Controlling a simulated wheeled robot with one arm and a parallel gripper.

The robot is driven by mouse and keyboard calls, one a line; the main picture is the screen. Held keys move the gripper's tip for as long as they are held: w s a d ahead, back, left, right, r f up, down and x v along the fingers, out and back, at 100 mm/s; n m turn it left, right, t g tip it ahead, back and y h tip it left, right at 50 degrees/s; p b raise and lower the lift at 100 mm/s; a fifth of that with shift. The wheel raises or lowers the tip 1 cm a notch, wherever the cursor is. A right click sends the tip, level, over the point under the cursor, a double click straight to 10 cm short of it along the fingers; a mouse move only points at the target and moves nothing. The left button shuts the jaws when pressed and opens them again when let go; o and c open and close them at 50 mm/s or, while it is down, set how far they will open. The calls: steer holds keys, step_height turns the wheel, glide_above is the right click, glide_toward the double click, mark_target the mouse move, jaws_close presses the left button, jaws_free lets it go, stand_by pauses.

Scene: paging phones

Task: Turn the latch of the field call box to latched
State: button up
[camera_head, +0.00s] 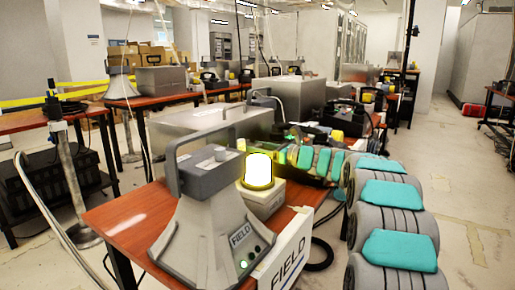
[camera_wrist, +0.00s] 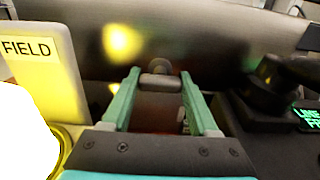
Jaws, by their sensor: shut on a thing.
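In the wrist view, my gripper (camera_wrist: 160,73) has its two green fingers on either side of a small grey latch (camera_wrist: 158,81), a short crossbar with a rounded piece above it. The fingers are closed on the bar's ends. The latch sits on the front of a large grey metal case (camera_wrist: 215,45), which I take to be the field call box. In the head view, the metal case (camera_head: 205,122) stands on the orange table. My arm reaches in from the right and hides the latch there. I cannot tell the latch's marked position.
A grey horn speaker (camera_head: 205,230) marked FIELD stands at the table's near edge. A glowing yellow-rimmed lamp (camera_head: 258,170) is beside it. In the wrist view, a FIELD card (camera_wrist: 45,70) is at left and a black device (camera_wrist: 275,110) with green text is close at right.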

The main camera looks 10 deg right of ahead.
steer(key=shift+a+r+n, duration=0.1)
steer(key=shift+n, duration=0.2)
steer(key=shift+c, duration=0.2)
steer(key=shift+n+p, duration=0.35)
steer(key=shift+n, duration=0.75)
steer(key=n+b, duration=0.2)
steer(key=n, duration=0.1)
steer(key=shift+f, duration=0.3)
steer(key=n+b, duration=0.2)
steer(key=n, duration=0.1)
steer(key=shift+b, duration=0.4)
steer(key=n+b, duration=0.5)
steer(key=shift+r+n+b, duration=0.1)
steer(key=shift+n+b, duration=1.3)
steer(key=shift+n, duration=0.6)
